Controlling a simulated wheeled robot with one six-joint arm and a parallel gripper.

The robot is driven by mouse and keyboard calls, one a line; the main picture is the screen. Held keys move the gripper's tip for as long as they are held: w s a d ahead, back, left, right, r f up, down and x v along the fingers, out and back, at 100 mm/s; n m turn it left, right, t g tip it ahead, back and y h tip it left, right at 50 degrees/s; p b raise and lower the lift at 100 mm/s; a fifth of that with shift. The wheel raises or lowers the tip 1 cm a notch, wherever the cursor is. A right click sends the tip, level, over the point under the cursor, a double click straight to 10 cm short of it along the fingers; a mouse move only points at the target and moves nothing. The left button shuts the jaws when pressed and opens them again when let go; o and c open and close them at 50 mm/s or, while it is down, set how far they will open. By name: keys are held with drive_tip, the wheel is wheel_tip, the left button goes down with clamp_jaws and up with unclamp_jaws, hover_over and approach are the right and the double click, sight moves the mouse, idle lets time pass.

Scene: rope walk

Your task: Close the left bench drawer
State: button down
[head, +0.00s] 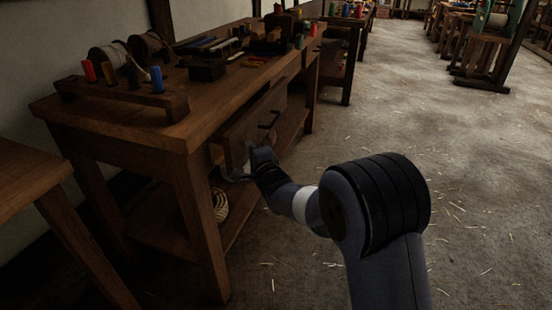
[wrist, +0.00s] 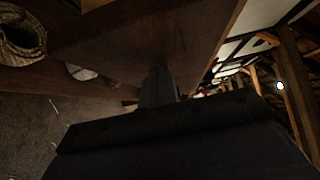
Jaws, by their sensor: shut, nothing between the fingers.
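The wooden bench (head: 180,128) stands at the left in the head view. Its drawer (head: 243,134) stands partly pulled out from under the bench top. The drawer front carries a dark handle (head: 270,120). My gripper (head: 243,172) is at the lower near corner of the drawer front, away from the handle. Whether it touches the wood I cannot tell. In the wrist view my gripper (wrist: 158,84) is shut and empty, with a brown wooden panel (wrist: 150,35), seemingly the drawer, close in front of it.
Spools, coloured bobbins on a wooden rack (head: 130,103) and small tools lie on the bench top. A coiled rope or basket (head: 220,204) sits on the lower shelf. Another table (head: 25,180) stands at the near left. The straw-strewn floor (head: 480,200) to the right is clear.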

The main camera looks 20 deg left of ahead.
sight(232, 145)
drive_tip(key=a, duration=0.5)
drive_tip(key=shift+w+a+b, duration=0.1)
drive_tip(key=shift+a+b, duration=0.05)
drive_tip(key=shift+b, duration=0.2)
drive_tip(key=shift+a+r, duration=0.15)
drive_tip(key=shift+a, duration=0.15)
drive_tip(key=shift+a+r, duration=0.1)
